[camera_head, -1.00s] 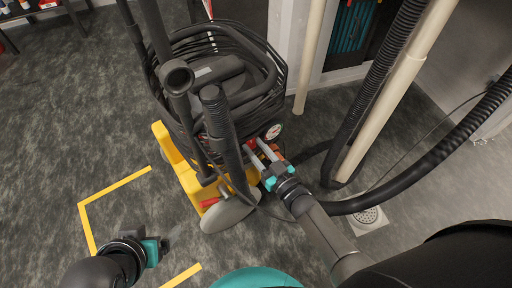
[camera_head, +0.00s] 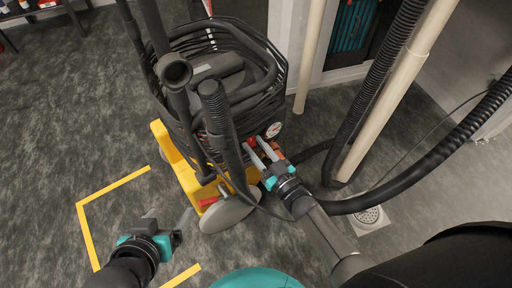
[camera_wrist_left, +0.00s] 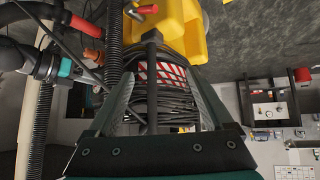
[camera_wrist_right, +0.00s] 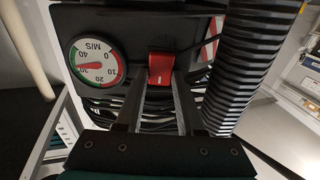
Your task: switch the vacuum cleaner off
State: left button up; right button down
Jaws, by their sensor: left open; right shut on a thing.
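The vacuum cleaner (camera_head: 173,163) stands upright, with a yellow base and a black cable coil around its body. A red switch (camera_wrist_right: 160,68) sits on its dark panel in the right wrist view, beside a round gauge (camera_wrist_right: 95,60). My right gripper (camera_head: 260,146) reaches the panel below the gauge, and its fingers are shut on the red switch; the fingertips (camera_wrist_right: 158,88) meet its lower part. Whether the switch is on or off I cannot tell. My left gripper (camera_head: 168,217) is open and empty, low at the left, apart from the cleaner.
A ribbed black hose (camera_head: 219,122) rises close to my right gripper. Another black hose (camera_head: 430,165) crosses at the right near beige pipes (camera_head: 400,85). A floor drain (camera_head: 369,214) lies below. Yellow floor tape (camera_head: 115,185) marks the left, where the floor is free.

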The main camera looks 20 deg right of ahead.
jog(key=shift+f+t+b, duration=0.2)
jog(key=shift+t+b, duration=0.1)
jog(key=shift+b, duration=0.75)
jog(key=shift+f+t+b, duration=0.1)
jog(key=shift+t+b, duration=0.3)
jog(key=shift+b, duration=0.05)
jog(key=shift+y+b, duration=0.3)
jog(key=shift+a+f+t, duration=0.1)
jog(key=shift+f+t, duration=0.05)
jog(key=shift+t, duration=0.35)
pick_arm(q)
jog(key=d+r+t+h, duration=0.3)
jog(key=d+t, duration=0.3)
jog(key=t, duration=0.1)
jog(key=shift+w+r+n+h, duration=0.25)
jog(key=shift+n+h, duration=0.05)
jog(key=shift+n, duration=0.1)
jog(key=shift+d, duration=0.1)
pick_arm(e)
jog(key=shift+t, duration=0.4)
